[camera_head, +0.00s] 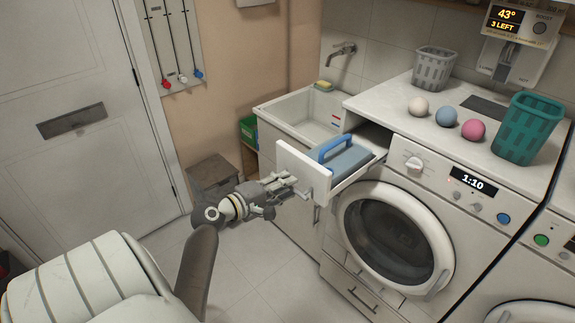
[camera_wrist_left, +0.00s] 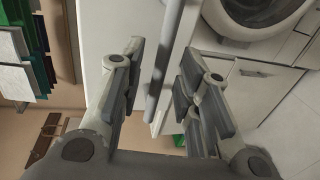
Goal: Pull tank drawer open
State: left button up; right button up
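The tank drawer (camera_head: 304,172) stands out from the left end of the front washing machine, with its white front panel clear of the body. A blue-grey tank (camera_head: 347,160) with a blue handle (camera_head: 335,146) lies in it. My left gripper (camera_head: 298,187) is at the drawer front, by its pull bar. In the left wrist view the grey bar (camera_wrist_left: 162,70) runs between the two fingers of my left gripper (camera_wrist_left: 161,62). The fingers are apart, with gaps showing on both sides of the bar. My right gripper is not in view.
A utility sink (camera_head: 300,112) stands behind the drawer. The washing machine's round door (camera_head: 395,235) is at right, with coloured balls (camera_head: 446,117) and a teal basket (camera_head: 528,128) on top. A brown box (camera_head: 213,175) stands by the wall. The floor in front is clear.

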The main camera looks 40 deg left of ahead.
pick_arm(q)
jog(key=v, duration=1)
jog(key=shift+s, duration=0.15)
jog(key=shift+r, duration=0.1)
